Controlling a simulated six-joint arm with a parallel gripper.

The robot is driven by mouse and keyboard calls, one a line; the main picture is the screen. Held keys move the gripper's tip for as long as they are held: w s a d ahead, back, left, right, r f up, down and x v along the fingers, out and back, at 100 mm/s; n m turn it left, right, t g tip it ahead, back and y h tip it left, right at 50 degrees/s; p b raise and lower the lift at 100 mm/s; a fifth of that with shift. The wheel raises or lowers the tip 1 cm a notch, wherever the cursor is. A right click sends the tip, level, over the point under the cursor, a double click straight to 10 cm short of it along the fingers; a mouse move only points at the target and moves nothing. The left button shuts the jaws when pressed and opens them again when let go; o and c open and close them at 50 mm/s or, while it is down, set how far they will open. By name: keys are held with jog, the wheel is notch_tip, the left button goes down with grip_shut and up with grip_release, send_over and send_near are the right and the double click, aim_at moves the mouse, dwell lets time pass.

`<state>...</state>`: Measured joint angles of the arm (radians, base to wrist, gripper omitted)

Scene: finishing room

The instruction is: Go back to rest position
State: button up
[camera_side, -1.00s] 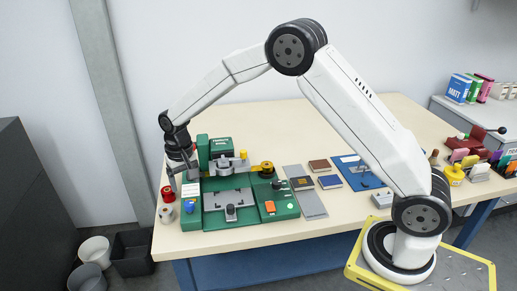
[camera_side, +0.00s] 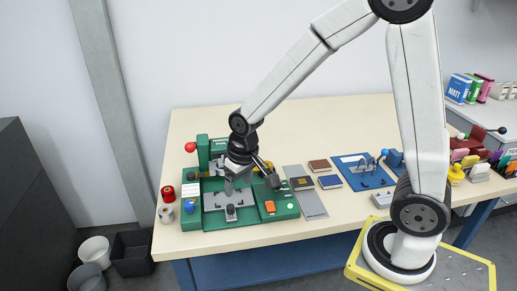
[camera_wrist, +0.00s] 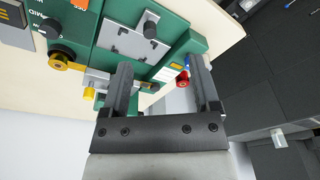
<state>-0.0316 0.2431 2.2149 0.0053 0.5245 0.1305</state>
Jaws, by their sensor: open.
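My gripper (camera_side: 250,183) is open and empty above the green machine (camera_side: 282,208) on the table, in the side view. In the wrist view the two fingers of my gripper (camera_wrist: 160,85) stand wide apart with nothing held between them. The green machine (camera_wrist: 185,45) shows beyond the fingers, with its grey plate (camera_wrist: 128,42) and a yellow-rimmed knob (camera_wrist: 60,60). The arm is bent, with the gripper hanging down; it hides part of the machine in the side view.
A red spool (camera_side: 168,193) stands left of the machine. Several small blocks, a grey strip (camera_side: 309,203) and a blue mat (camera_side: 365,180) lie to its right. Bins (camera_side: 132,250) stand on the floor at left. The back of the table (camera_side: 270,120) is clear.

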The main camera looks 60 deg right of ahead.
jog(key=s+d+n, duration=0.1)
jog(key=s, duration=0.8)
jog(key=shift+f+t, duration=0.25)
jog(key=shift+t, duration=0.15)
jog(key=shift+d, duration=0.1)
